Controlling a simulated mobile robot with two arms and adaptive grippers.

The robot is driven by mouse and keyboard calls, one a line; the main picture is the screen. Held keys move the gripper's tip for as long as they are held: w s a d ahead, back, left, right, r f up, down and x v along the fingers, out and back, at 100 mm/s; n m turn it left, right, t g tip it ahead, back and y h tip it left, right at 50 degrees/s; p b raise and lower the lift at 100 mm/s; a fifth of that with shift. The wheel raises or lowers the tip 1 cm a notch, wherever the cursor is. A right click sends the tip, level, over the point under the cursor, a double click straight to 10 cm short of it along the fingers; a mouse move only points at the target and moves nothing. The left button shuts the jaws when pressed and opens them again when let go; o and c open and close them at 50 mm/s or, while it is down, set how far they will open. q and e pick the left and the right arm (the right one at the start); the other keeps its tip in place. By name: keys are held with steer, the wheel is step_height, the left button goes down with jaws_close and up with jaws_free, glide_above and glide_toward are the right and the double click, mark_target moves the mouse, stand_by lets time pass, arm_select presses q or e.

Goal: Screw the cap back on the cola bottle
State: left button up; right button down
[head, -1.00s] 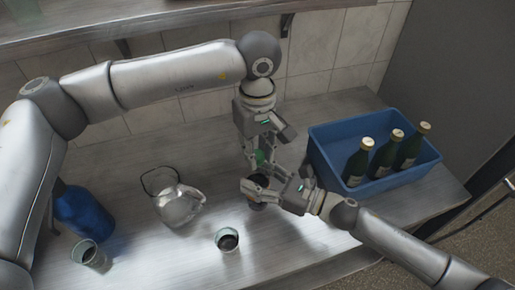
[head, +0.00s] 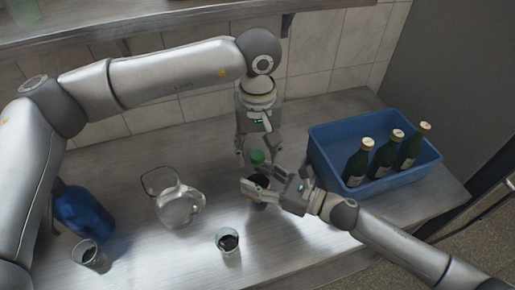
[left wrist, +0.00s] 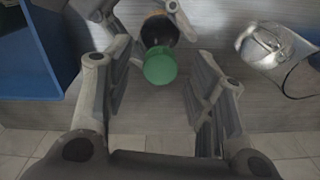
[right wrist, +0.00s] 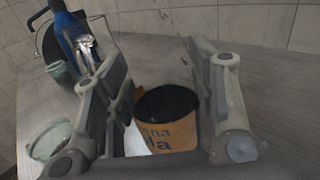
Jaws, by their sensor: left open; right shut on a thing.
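The cola bottle (head: 260,183) stands on the counter, dark with an orange label that shows in the right wrist view (right wrist: 170,134). My right gripper (head: 256,187) is shut around its body. The green cap (head: 257,157) appears at the top of the bottle; in the left wrist view the cap (left wrist: 160,66) lines up with the dark bottle (left wrist: 159,31). I cannot tell how tightly it sits. My left gripper (head: 257,150) is open just above the cap, pointing down, with its fingers apart on either side of it. The cap does not show in the right wrist view.
A blue crate (head: 335,173) with green bottles stands to the right. A shelf (head: 130,22) runs along the wall above.

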steer(key=c, duration=0.5)
jaws_free()
arm_select(q)
step_height(320, 180, up, 12)
steer(key=shift+f, duration=0.25)
arm_select(e)
steer(key=v, duration=1.2)
arm_select(q)
steer(key=shift+f, duration=0.1)
arm_select(e)
steer(key=shift+f, duration=0.1)
